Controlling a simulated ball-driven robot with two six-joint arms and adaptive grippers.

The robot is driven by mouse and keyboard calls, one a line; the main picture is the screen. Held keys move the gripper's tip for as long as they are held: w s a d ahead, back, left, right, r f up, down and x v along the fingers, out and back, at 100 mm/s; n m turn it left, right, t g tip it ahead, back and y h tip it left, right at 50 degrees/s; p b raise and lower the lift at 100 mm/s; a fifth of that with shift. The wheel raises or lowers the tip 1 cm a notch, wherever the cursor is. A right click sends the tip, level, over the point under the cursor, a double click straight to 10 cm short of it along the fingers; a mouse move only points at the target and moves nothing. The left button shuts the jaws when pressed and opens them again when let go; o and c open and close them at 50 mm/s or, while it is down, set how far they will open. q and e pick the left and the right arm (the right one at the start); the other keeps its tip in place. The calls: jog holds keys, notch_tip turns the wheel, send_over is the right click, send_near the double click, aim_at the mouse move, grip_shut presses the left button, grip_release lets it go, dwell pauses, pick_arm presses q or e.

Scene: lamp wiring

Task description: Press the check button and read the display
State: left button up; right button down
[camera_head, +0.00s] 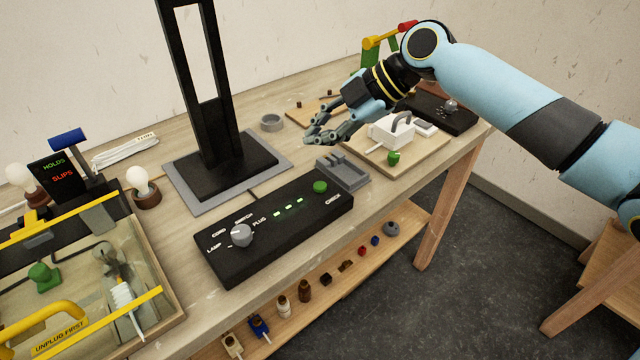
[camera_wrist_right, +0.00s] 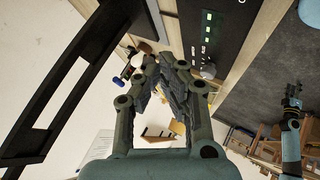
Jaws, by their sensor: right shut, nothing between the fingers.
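The black control box (camera_head: 275,240) lies on the bench with a grey knob (camera_head: 241,235) and the labels LAMP, CORD, SWITCH, PLUG and CHECK. The green check button (camera_head: 320,187) stands at its right end. Its display (camera_head: 289,207) shows three lit green bars, which also show in the right wrist view (camera_wrist_right: 207,32). My right gripper (camera_head: 312,140) is shut and empty, raised behind the box and apart from the button. Its fingers also show in the right wrist view (camera_wrist_right: 172,72). My left gripper (camera_wrist_right: 291,98) appears small at the right of that view; its jaws are unclear.
A grey holder (camera_head: 343,172) stands behind the button. A tall black stand (camera_head: 225,165) rises left of the gripper. A white device (camera_head: 390,132) sits on a board at the right. A HOLDS/SLIPS sign (camera_head: 58,172) and a yellow-railed bin (camera_head: 165,320) are at the left.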

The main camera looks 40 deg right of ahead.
jog(key=b, duration=0.5)
send_over(320, 188)
notch_tip(320, 188, down, 8)
jog(key=shift+f+b, duration=0.4)
jog(key=shift+b, duration=0.2)
dwell(0.7)
jog(key=shift+f+b, duration=0.4)
jog(key=shift+b, duration=0.1)
jog(key=shift+f+b, duration=0.35)
jog(key=shift+b, duration=0.05)
dwell(0.5)
jog(key=shift+r, duration=0.1)
jog(key=shift+r+p, duration=0.45)
jog(key=shift+r, duration=0.25)
